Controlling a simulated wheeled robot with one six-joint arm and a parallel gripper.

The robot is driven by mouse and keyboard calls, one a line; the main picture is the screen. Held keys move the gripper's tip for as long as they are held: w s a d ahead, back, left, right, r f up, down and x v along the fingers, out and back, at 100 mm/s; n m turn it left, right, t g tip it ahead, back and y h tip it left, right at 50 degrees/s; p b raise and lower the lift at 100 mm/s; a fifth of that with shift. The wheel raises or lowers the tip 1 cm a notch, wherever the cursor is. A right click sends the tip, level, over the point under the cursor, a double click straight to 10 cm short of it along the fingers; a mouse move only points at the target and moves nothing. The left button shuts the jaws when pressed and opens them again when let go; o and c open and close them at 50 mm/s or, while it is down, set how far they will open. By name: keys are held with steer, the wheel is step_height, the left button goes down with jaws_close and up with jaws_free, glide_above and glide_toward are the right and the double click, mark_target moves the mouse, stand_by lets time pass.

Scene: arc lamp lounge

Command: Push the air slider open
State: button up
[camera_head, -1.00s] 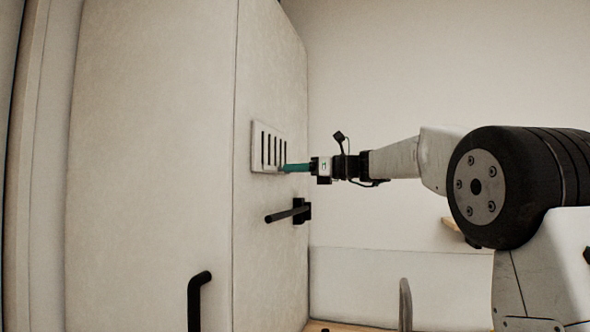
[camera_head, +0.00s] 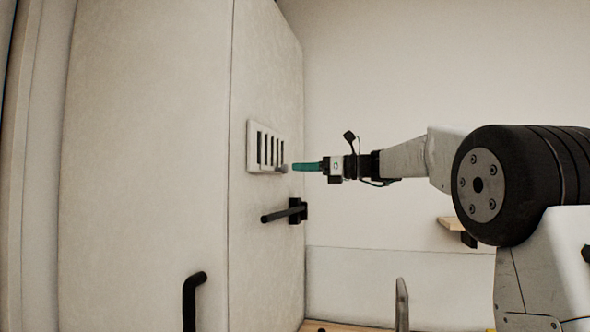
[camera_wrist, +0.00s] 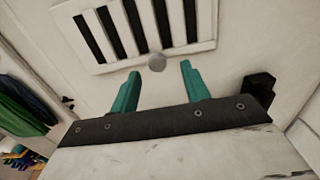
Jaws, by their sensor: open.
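The air slider is a pale vent plate (camera_head: 252,147) with several dark upright slots, set in the side of the large white cabinet. Its small round grey knob (camera_head: 283,168) stands out at the plate's lower right. My gripper (camera_head: 293,167) is just right of the knob, with a small gap between them. In the wrist view the slotted plate (camera_wrist: 101,66) is at the top, and the knob (camera_wrist: 156,62) lies beyond and between the two teal fingertips (camera_wrist: 160,76). The fingers are apart with nothing between them.
A black bar handle (camera_head: 283,213) sticks out of the cabinet just below the vent. Another black handle (camera_head: 190,300) is on the cabinet's front face at lower left. A wooden ledge (camera_head: 455,226) is on the right. Dark blue and green cloth (camera_wrist: 24,104) shows at the left in the wrist view.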

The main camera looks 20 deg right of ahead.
steer(key=v, duration=0.4)
steer(key=shift+d, duration=0.15)
steer(key=s+a+f+n+g+h, duration=0.1)
steer(key=s+f+n+g+h, duration=0.25)
steer(key=f, duration=0.55)
steer(key=s+a+f+n+g+h, duration=0.1)
steer(key=s+a+f+n+h, duration=0.1)
steer(key=s+f+n, duration=0.55)
steer(key=s+a+f+n+g+h, duration=0.1)
steer(key=s+f+n+h, duration=0.2)
steer(key=s+f, duration=0.4)
steer(key=s+a+f+n+g+h, duration=0.1)
steer(key=s+f+n, duration=0.5)
steer(key=s, duration=0.9)
steer(key=s+f+n+g+h, duration=0.2)
steer(key=s+f+n+h, duration=0.3)
steer(key=s+f, duration=0.3)
steer(key=shift+s+a+g, duration=0.35)
steer(key=shift+s+a, duration=0.05)
steer(key=shift+s, duration=1.45)
